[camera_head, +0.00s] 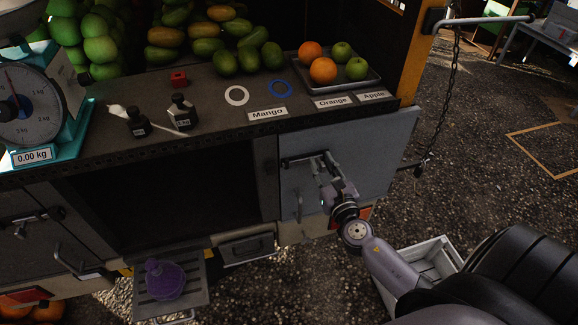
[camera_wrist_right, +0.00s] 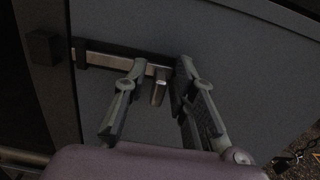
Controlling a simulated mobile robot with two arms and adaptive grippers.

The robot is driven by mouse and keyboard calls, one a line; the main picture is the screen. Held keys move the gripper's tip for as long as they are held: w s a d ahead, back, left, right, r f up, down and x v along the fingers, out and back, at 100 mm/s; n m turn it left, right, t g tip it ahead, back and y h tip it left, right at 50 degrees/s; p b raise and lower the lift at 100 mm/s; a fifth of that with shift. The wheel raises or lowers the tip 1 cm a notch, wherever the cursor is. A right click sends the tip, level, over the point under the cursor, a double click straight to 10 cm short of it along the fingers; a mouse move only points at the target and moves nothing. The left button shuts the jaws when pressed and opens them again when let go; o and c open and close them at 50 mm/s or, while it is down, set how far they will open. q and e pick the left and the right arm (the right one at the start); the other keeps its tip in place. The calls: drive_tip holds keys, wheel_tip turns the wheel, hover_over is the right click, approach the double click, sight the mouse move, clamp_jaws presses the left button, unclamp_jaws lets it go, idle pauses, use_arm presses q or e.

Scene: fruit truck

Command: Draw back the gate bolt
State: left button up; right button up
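The gate bolt (camera_head: 297,161) is a metal bar on the upper left of the grey gate panel (camera_head: 375,150). In the right wrist view the bolt (camera_wrist_right: 100,61) runs sideways through a dark bracket, with a short knob (camera_wrist_right: 158,88) hanging from it. A dark block (camera_wrist_right: 45,47) stands at its left end, beyond a gap in the panels. My right gripper (camera_head: 322,163) is at the bolt's right end. In the wrist view its fingers (camera_wrist_right: 160,72) are apart, one on each side of the knob; contact is unclear. My left gripper is not in view.
The counter (camera_head: 210,95) above holds fruit, a scale (camera_head: 35,110), weights and a tray (camera_head: 345,82). A handle (camera_head: 299,207) sits below the bolt. A pale crate (camera_head: 432,262) stands on the ground near my right arm. A chain (camera_head: 447,110) hangs at the right.

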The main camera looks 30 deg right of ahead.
drive_tip(key=shift+o, duration=0.2)
drive_tip(key=shift+b+v, duration=0.6)
drive_tip(key=shift+v, duration=2.9)
